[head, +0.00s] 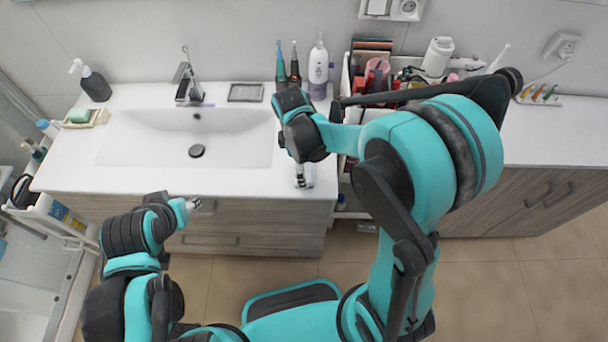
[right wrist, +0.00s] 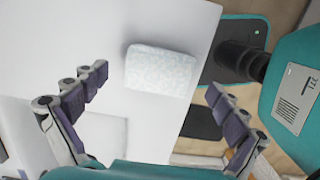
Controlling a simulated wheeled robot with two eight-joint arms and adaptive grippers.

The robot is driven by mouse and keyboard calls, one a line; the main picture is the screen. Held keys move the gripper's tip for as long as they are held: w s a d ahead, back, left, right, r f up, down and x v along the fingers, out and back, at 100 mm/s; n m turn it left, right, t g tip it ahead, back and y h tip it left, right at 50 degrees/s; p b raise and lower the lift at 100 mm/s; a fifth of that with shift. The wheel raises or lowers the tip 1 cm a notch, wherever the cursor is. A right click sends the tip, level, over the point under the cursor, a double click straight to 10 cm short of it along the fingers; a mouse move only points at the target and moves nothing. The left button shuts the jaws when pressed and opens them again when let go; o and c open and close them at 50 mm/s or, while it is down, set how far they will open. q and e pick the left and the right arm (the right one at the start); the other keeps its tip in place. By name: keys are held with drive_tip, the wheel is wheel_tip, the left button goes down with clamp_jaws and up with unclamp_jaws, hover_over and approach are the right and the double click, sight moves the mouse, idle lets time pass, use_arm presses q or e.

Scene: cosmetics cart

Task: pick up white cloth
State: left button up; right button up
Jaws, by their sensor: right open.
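The white cloth (right wrist: 160,70), a folded pale block with a faint pattern, shows in the right wrist view near the edge of a white surface (right wrist: 175,18). My right gripper (right wrist: 156,82) is open and empty, with one finger on each side of the cloth in the picture; the cloth appears beyond the fingertips. In the head view the right gripper (head: 304,176) is over the counter's front edge, and I cannot make out the cloth there. My left gripper (head: 192,204) is in front of the drawers; its jaws are too small to judge.
The white counter (head: 75,175) holds a sink (head: 235,150), a dark soap bottle (head: 95,85) and a faucet (head: 190,80). A cart (head: 345,85) crowded with cosmetics stands right of the counter, partly behind my right arm. A side shelf (head: 45,212) stands at left.

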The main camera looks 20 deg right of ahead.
wheel_tip(320, 180, down, 3)
drive_tip(key=shift+d+b, duration=0.1)
drive_tip(key=shift+b, duration=0.2)
drive_tip(key=c, duration=1.4)
use_arm(q)
drive_tip(key=shift+f, duration=0.55)
use_arm(e)
drive_tip(key=shift+r, duration=0.15)
drive_tip(key=shift+r+p, duration=0.3)
drive_tip(key=shift+r, duration=0.25)
wheel_tip(320, 180, up, 3)
drive_tip(key=shift+f+p, duration=0.1)
drive_tip(key=shift+p, duration=0.5)
use_arm(q)
wheel_tip(320, 180, up, 5)
drive_tip(key=p, duration=0.3)
drive_tip(key=shift+f, duration=0.15)
use_arm(e)
drive_tip(key=s+d+r, duration=0.7)
drive_tip(key=s+d, duration=0.1)
drive_tip(key=shift+s, duration=0.35)
